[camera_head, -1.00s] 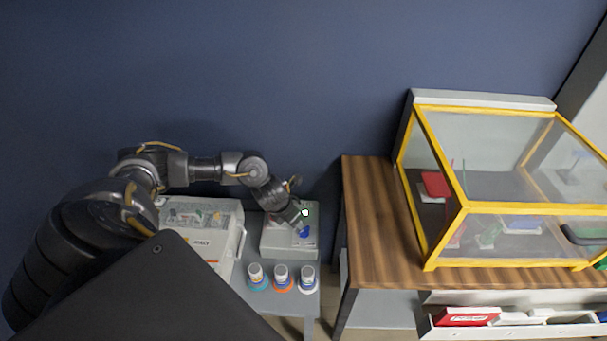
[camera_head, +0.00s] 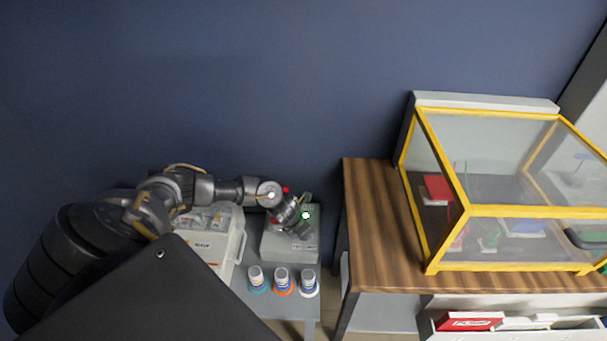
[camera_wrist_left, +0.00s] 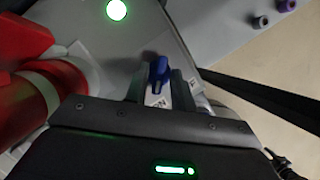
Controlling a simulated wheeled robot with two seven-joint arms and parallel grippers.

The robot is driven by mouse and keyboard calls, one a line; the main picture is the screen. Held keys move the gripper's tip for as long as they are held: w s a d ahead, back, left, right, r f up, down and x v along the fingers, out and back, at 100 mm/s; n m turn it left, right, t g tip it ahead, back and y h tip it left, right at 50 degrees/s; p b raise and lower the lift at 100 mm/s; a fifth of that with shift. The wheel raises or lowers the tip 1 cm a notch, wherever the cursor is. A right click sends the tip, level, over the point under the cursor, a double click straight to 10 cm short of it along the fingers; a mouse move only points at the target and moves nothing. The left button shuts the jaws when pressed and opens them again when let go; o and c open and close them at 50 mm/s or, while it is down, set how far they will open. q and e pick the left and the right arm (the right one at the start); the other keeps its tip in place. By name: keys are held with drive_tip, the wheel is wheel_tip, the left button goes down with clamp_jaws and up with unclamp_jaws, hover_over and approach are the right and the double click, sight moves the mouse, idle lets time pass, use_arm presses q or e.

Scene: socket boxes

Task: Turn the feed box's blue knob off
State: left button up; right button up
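The feed box (camera_head: 290,250) is a grey box on the small table, with a lit green lamp (camera_head: 306,215) on top. The lamp also shows at the top of the left wrist view (camera_wrist_left: 117,10). The blue knob (camera_wrist_left: 158,72) is in the middle of the left wrist view, at the fingertips. My left gripper (camera_wrist_left: 158,88) has one finger on each side of the knob, with a gap in which a pale label shows. In the head view my left gripper (camera_head: 302,229) is over the box and hides the knob. My right gripper is in no view.
A large red part (camera_wrist_left: 25,75) with a grey band is close on the left in the wrist view. Three small bottles (camera_head: 282,281) stand in front of the box. A clear-lidded case (camera_head: 215,240) stands left. A wooden table (camera_head: 375,225) with a yellow-framed case (camera_head: 465,207) is right.

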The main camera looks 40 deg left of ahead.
use_arm(q)
clamp_jaws()
drive_tip(key=shift+n, duration=0.3)
drive_tip(key=n+p, duration=0.1)
drive_tip(key=n+y+p, duration=0.1)
drive_tip(key=n, duration=0.1)
drive_tip(key=n+p, duration=0.1)
drive_tip(key=shift+d+r+y, duration=0.15)
drive_tip(key=shift+d+y, duration=0.1)
drive_tip(key=shift+y, duration=0.15)
drive_tip(key=n+p, duration=0.1)
drive_tip(key=n, duration=0.1)
drive_tip(key=n+g+y+p, duration=0.1)
drive_tip(key=n+p, duration=0.1)
drive_tip(key=n, duration=0.1)
drive_tip(key=shift+w+d+y, duration=0.1)
drive_tip(key=shift+y, duration=0.2)
drive_tip(key=n+p, duration=0.1)
drive_tip(key=n, duration=0.1)
drive_tip(key=n+g+y+p, duration=0.1)
drive_tip(key=n, duration=0.1)
drive_tip(key=shift+g+p, duration=0.3)
drive_tip(key=shift+p, duration=0.1)
drive_tip(key=shift+w+n+g+y+p, duration=0.15)
drive_tip(key=shift+n+g+p, duration=0.2)
drive_tip(key=shift+n, duration=0.7)
drive_tip(key=shift+n+g+y+p, duration=0.2)
drive_tip(key=shift+n+g, duration=0.15)
drive_tip(key=shift+n, duration=0.7)
drive_tip(key=shift+f, duration=0.2)
